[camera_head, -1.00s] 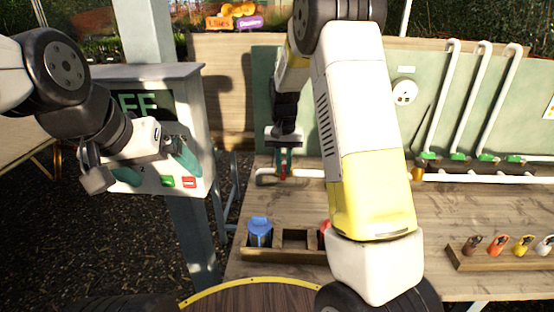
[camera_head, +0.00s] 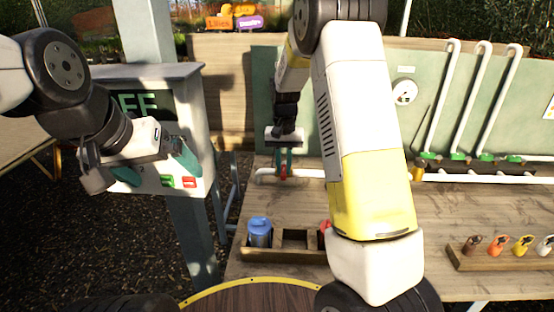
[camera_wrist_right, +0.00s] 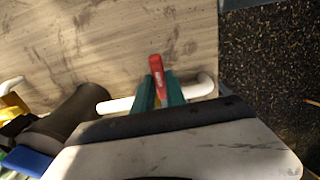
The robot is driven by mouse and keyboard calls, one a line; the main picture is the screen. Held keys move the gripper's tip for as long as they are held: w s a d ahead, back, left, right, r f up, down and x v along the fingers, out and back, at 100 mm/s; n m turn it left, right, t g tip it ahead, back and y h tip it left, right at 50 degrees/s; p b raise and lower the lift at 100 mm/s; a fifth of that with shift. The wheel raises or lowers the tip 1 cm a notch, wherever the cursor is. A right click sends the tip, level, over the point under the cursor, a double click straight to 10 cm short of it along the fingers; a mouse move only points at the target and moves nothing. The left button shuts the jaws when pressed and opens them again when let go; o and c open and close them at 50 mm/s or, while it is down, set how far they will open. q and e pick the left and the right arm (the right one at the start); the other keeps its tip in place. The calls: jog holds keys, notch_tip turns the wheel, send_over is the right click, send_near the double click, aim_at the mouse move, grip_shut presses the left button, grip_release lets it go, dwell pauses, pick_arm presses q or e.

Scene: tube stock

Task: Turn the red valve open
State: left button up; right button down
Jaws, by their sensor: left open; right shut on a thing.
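The red valve handle (camera_wrist_right: 156,68) shows between the green fingers of my right gripper (camera_wrist_right: 163,88) in the right wrist view. It sits on a white pipe (camera_wrist_right: 116,105) that runs low along the bench. In the head view my right gripper (camera_head: 284,160) reaches down to the pipe, shut on the red valve (camera_head: 283,172), of which only a small part shows. My left gripper (camera_head: 156,168) is open and empty, in front of the grey control box (camera_head: 196,115) at the left.
A wooden tray (camera_head: 283,257) with a blue-topped container (camera_head: 259,231) stands on the bench. A rack (camera_head: 485,262) with several coloured tags is at the right. White upright pipes (camera_head: 441,100) with green valves stand behind. My right arm hides the bench middle.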

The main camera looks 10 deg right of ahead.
jog(key=shift+w+d+n, duration=0.75)
jog(key=shift+d+n, duration=0.4)
jog(key=shift+n, duration=1.85)
jog(key=shift+w+d+n, duration=0.8)
jog(key=shift+d+n, duration=0.3)
jog(key=shift+n, duration=1.9)
jog(key=shift+w+d+n, duration=0.75)
jog(key=shift+d+n, duration=0.4)
jog(key=shift+n, duration=1.85)
jog(key=c, duration=1.4)
grip_release()
jog(key=shift+o, duration=0.2)
jog(key=shift+r, duration=0.1)
